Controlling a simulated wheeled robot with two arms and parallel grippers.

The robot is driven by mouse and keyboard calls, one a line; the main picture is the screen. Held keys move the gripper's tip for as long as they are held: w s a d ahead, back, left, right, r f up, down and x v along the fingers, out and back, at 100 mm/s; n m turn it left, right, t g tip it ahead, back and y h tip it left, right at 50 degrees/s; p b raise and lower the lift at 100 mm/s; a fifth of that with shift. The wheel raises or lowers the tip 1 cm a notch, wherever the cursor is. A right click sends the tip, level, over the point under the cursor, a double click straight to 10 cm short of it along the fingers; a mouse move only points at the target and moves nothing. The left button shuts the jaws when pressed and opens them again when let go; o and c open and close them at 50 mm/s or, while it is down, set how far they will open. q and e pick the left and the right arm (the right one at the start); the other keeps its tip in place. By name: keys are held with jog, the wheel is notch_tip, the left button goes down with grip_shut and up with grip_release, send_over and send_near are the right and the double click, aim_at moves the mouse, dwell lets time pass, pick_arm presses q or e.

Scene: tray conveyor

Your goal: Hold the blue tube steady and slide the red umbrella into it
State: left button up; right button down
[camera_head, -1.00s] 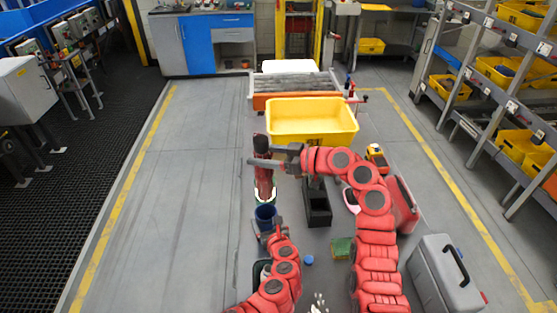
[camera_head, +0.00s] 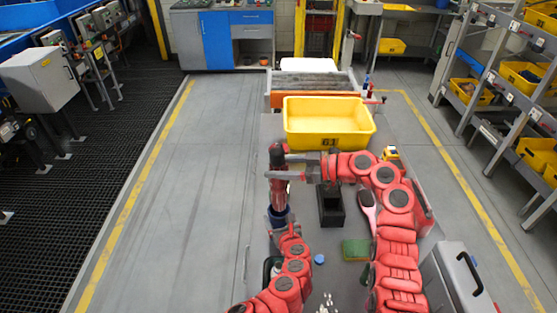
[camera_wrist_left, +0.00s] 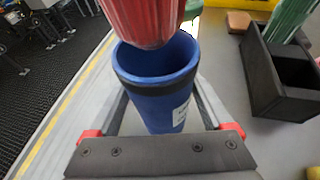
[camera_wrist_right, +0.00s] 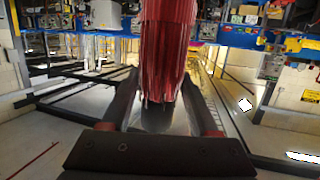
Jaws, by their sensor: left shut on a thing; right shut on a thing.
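My left gripper (camera_head: 279,224) is shut on the tube, one finger on each side. The red umbrella (camera_head: 278,190) hangs upright, directly above the tube; it also shows in the left wrist view (camera_wrist_left: 146,18) and the right wrist view (camera_wrist_right: 166,50). Its lower end overlaps the far part of the mouth, and I cannot tell whether it has entered. My right gripper (camera_head: 280,166) is shut on the umbrella near its dark upper end.
A black open holder (camera_head: 330,207) stands right of the tube, with a green object (camera_wrist_left: 290,18) in it in the left wrist view. A yellow bin (camera_head: 328,122) is behind. A green block (camera_head: 356,249), a blue cap (camera_head: 319,258) and a grey case (camera_head: 462,280) lie nearer.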

aim_at(279, 205)
pick_arm(q)
jog(key=shift+s+a+f, duration=0.1)
jog(key=shift+f, duration=0.2)
pick_arm(e)
jog(key=shift+s+f, duration=0.1)
jog(key=shift+f, duration=7.6)
pick_arm(q)
jog(key=shift+r, duration=0.15)
pick_arm(e)
jog(key=shift+a+f, duration=0.15)
jog(key=shift+f, duration=0.15)
jog(key=shift+c, duration=0.3)
grip_release()
jog(key=shift+r, duration=0.1)
jog(key=shift+d, duration=0.3)
jog(key=v, duration=1.1)
jog(key=shift+d, duration=0.3)
